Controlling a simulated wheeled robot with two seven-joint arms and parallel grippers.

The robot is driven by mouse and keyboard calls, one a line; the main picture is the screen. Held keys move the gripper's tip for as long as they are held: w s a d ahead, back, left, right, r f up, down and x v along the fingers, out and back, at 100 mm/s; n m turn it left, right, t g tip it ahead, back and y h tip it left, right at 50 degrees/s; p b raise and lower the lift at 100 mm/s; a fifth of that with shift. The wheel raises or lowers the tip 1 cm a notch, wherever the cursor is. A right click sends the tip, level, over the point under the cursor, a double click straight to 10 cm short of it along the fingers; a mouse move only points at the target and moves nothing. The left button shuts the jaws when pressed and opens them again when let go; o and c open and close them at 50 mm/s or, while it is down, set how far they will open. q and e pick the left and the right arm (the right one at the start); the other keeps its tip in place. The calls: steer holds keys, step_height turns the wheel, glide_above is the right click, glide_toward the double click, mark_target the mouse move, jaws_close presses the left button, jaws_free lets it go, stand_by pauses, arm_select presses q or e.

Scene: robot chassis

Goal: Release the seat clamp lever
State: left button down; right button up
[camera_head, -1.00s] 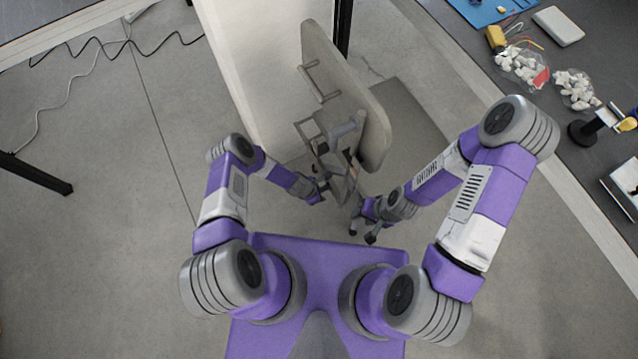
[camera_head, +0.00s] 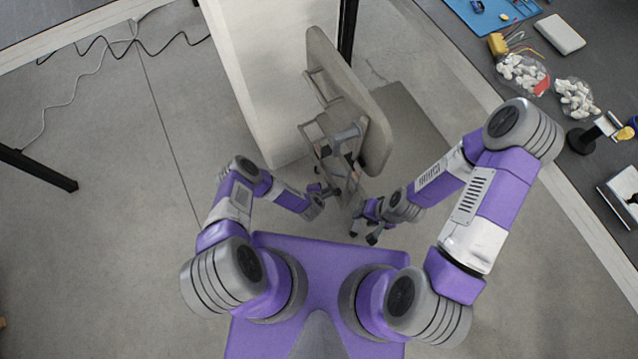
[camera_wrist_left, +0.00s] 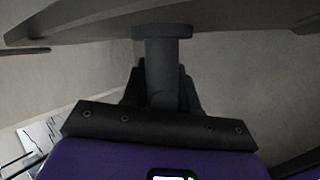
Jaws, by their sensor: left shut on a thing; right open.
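The seat (camera_head: 345,85) is a beige panel on edge, with metal framework (camera_head: 318,135) and a grey cylindrical part (camera_head: 347,133) on its left side. I cannot make out the clamp lever for certain. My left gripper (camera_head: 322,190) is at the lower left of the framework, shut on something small. In the left wrist view, its dark fingers (camera_wrist_left: 162,95) stand either side of a grey post (camera_wrist_left: 161,65) that meets the panel above; the exact contact is hidden. My right gripper (camera_head: 364,234) is open, below the framework, apart from the seat.
A white panel (camera_head: 255,90) stands left of the seat, and a dark post (camera_head: 348,30) rises behind it. A dark table (camera_head: 470,45) with bags of white parts (camera_head: 522,72) is at the right.

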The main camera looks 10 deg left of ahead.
arm_select(q)
steer(key=shift+w+a+r, duration=0.1)
steer(key=shift+w+r, duration=0.05)
steer(key=shift+w, duration=0.15)
steer(key=c, duration=1.1)
jaws_free()
steer(key=shift+o, duration=0.2)
steer(key=shift+s, duration=0.15)
steer(key=shift+s+r, duration=0.15)
steer(key=shift+s, duration=0.05)
steer(key=s+r+p, duration=0.3)
steer(key=s+p, duration=0.1)
steer(key=s, duration=1)
steer(key=shift+s+a+r, duration=0.25)
steer(key=shift+s, duration=0.05)
